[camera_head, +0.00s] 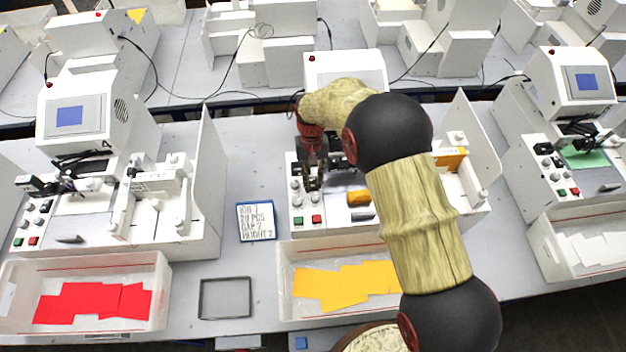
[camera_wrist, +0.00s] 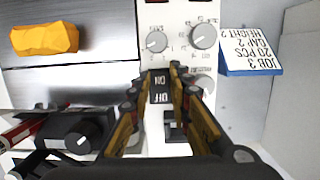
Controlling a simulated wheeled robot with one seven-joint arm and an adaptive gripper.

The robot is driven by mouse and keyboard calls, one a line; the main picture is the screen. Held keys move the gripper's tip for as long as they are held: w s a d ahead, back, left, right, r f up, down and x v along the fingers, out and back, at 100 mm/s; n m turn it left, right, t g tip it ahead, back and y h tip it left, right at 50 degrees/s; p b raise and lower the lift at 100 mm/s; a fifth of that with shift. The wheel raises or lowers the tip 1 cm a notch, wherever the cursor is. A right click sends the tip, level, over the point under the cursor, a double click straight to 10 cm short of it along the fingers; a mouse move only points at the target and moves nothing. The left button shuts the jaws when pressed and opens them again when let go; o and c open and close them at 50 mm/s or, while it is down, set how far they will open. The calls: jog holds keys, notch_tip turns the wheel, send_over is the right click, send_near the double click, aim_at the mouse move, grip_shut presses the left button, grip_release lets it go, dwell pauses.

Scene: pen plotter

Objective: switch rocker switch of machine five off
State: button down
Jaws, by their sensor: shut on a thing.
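The rocker switch (camera_wrist: 160,90) is black with white ON and OFF lettering, on the white control panel (camera_wrist: 178,10) of the middle machine (camera_head: 345,66). No machine number is readable. My gripper (camera_wrist: 163,76) has its fingers on both sides of the switch and is shut on it. Which half of the rocker is pressed in, I cannot tell. In the head view my gripper (camera_head: 313,184) is down at the panel's left part, and the fingers and arm hide the switch there.
Grey knobs (camera_wrist: 203,36) sit near the switch. A green button (camera_head: 298,220) and a red button (camera_head: 316,219) are at the panel's front. An orange block (camera_head: 358,198) lies right of the panel. A job card (camera_head: 256,221) stands left; a tray of yellow sheets (camera_head: 283,285) is in front.

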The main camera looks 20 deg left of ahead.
jog(key=shift+w+a+g+h, duration=0.15)
jog(key=shift+g+h, duration=0.15)
jog(key=shift+g, duration=0.3)
jog(key=c, duration=1.9)
grip_release()
jog(key=shift+r, duration=0.1)
jog(key=v, duration=1.1)
jog(key=shift+w+r, duration=0.2)
jog(key=shift+r, duration=0.2)
